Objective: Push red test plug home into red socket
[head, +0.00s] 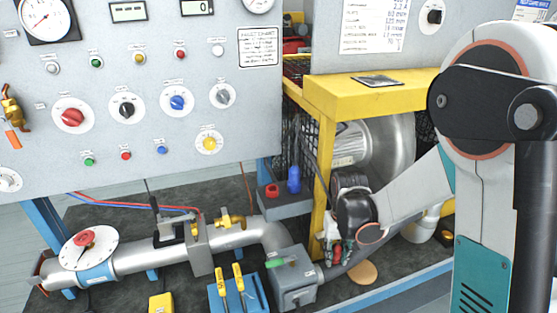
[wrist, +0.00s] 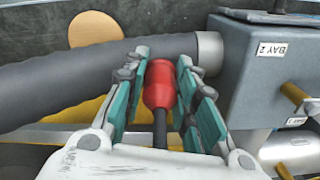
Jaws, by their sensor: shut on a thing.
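The red test plug (wrist: 158,88) is between the fingers of my gripper (wrist: 160,72) in the wrist view, with its black stem or cable running back toward the palm. My gripper is shut on it. A red ring-like part (head: 272,190), which looks like the red socket, sits on a grey block (head: 285,208) to the upper left of my gripper. The plug is apart from it. The socket is not visible in the wrist view.
A blue plug-like part (head: 294,180) stands beside the red socket. A yellow frame post (head: 323,185) rises between socket and gripper. A grey box (wrist: 275,55) labelled BAY 2 and a dark hose (wrist: 60,85) lie close to the fingers. The grey control panel (head: 215,75) overhangs.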

